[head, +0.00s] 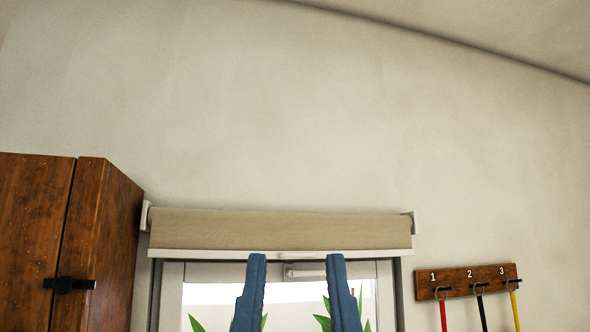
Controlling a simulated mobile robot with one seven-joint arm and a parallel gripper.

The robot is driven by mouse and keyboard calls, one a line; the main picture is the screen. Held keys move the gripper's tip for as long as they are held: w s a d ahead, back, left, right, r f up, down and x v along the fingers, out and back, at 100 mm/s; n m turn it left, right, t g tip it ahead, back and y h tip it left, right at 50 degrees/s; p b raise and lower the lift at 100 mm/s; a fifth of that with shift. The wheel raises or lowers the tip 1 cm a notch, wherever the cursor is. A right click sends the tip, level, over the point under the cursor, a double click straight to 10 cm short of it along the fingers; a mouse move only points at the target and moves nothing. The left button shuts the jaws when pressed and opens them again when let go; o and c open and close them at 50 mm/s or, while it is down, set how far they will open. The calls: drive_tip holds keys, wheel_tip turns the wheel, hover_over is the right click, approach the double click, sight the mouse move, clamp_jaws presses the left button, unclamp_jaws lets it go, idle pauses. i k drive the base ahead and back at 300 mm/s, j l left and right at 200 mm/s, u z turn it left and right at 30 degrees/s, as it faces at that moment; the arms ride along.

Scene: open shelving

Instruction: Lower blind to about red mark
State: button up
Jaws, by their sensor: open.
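A beige blind (280,230) is rolled up near the top of a window, held between two white end brackets. Its pale bottom bar (200,254) runs across just below the fabric. My gripper (296,262) shows as two blue fingers pointing up, spread apart, with nothing held between them. The fingertips overlap the lower edge of the bottom bar in the picture; I cannot tell whether they touch it. A small whitish handle-like piece (305,271) shows between the fingers below the bar. I cannot make out a clear red mark.
A wooden cabinet (105,235) with a black latch stands left of the window. On the right, a wooden hook rack (467,280) numbered 1 to 3 holds red, black and yellow hanging items. Green plant leaves show through the glass. The wall above is bare.

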sight(152, 253)
drive_tip(key=i+j, duration=0.15)
drive_tip(key=i, duration=0.45)
drive_tip(key=i+j+u, duration=0.15)
drive_tip(key=i, duration=0.45)
